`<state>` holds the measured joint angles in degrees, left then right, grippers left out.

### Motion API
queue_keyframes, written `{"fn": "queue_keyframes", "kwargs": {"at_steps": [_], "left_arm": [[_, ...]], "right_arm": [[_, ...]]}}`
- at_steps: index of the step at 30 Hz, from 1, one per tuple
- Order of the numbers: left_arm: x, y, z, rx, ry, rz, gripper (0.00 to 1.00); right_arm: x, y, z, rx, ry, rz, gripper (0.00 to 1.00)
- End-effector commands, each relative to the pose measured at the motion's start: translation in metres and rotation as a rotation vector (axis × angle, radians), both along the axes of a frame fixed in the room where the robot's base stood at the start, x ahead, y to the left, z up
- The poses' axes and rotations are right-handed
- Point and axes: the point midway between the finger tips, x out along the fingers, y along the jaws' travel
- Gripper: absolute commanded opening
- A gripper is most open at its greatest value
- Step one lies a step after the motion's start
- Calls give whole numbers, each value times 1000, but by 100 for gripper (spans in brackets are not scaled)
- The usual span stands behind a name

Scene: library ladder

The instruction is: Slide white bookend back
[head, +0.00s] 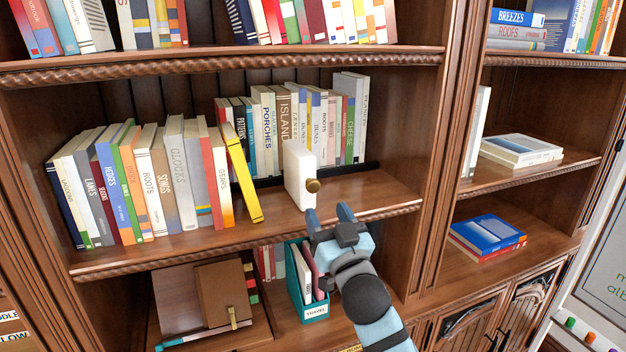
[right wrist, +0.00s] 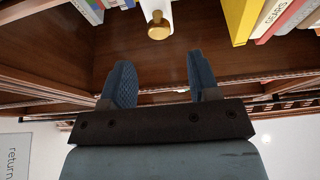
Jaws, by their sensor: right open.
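The white bookend (head: 297,172) stands upright on the middle shelf, near the front of a row of books, with a round gold knob (head: 314,186) on its front face. My right gripper (head: 329,213) is at the shelf's front edge, just in front of and below the knob. Its blue-grey fingers are apart with nothing between them. In the right wrist view, the knob (right wrist: 158,27) and part of the white bookend (right wrist: 154,7) show beyond the gap between the open fingers (right wrist: 161,72). No contact with the knob is visible. My left gripper is not in view.
A yellow book (head: 243,172) leans against the front row of books (head: 175,170), left of the bookend. More books (head: 310,118) stand behind it. The shelf (head: 375,195) is bare to the right. A teal file box (head: 316,309) stands on the shelf below, beside my right arm.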

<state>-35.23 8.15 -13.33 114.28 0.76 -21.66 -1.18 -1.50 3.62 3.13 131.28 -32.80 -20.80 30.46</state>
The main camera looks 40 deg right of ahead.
Motion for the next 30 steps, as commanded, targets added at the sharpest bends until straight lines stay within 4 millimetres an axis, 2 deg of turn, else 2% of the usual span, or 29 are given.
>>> {"fn": "queue_keyframes", "kwargs": {"at_steps": [1, 6, 12, 18, 25, 30], "left_arm": [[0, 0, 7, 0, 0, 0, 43], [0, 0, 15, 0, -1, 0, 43], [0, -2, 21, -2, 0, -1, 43], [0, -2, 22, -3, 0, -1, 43], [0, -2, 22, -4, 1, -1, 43], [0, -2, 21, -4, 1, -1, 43]], "right_arm": [[11, -3, 9, -2, -3, 1, 56], [42, -10, 21, -1, -1, 1, 56], [66, -16, 29, -1, 0, 1, 56], [74, -18, 31, 0, 2, 0, 56], [74, -18, 31, 0, 1, 0, 56], [74, -18, 31, 0, 1, 0, 16]]}}
